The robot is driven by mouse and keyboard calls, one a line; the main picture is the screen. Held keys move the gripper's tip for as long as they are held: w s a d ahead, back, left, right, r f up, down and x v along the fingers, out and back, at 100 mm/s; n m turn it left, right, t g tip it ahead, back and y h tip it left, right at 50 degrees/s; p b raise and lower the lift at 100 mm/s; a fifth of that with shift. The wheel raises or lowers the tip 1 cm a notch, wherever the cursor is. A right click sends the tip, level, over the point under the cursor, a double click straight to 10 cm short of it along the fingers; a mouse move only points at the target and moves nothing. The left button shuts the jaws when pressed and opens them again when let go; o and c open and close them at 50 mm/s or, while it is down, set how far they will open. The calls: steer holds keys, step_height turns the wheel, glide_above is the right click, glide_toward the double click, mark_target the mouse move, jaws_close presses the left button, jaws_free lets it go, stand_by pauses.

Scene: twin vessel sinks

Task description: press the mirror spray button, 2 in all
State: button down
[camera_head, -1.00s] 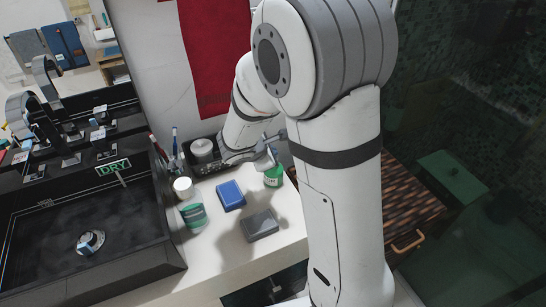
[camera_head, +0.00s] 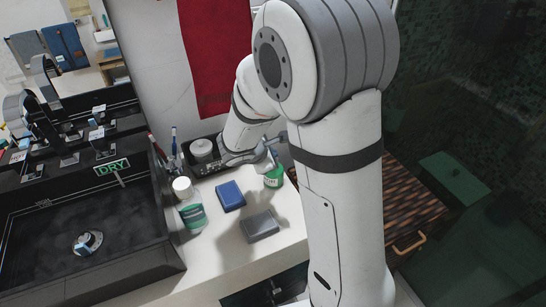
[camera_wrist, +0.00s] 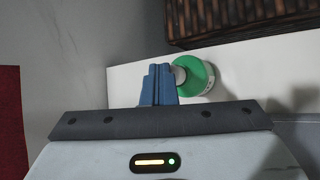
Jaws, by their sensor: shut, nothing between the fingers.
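The mirror spray appears to be the green-and-white bottle (camera_head: 273,178) standing at the right end of the white counter. In the wrist view the bottle (camera_wrist: 201,77) is seen from above, with a green round top and a pale round button (camera_wrist: 179,76) partly hidden by my fingers. My gripper (camera_head: 269,158) is over the bottle in the head view. In the wrist view my gripper's blue fingers (camera_wrist: 159,66) are together and empty, with their tips right beside the button. I cannot tell whether they touch it.
The dark sink (camera_head: 90,245) lies further left. A brown slatted surface (camera_wrist: 235,20) is close beyond the bottle.

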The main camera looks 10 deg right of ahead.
steer(key=shift+r, duration=0.1)
steer(key=shift+r+p, duration=0.7)
steer(key=shift+r, duration=0.25)
steer(key=shift+r, duration=0.1)
step_height(320, 180, up, 5)
steer(key=p, duration=0.3)
steer(key=shift+p, duration=0.3)
stand_by(1.9)
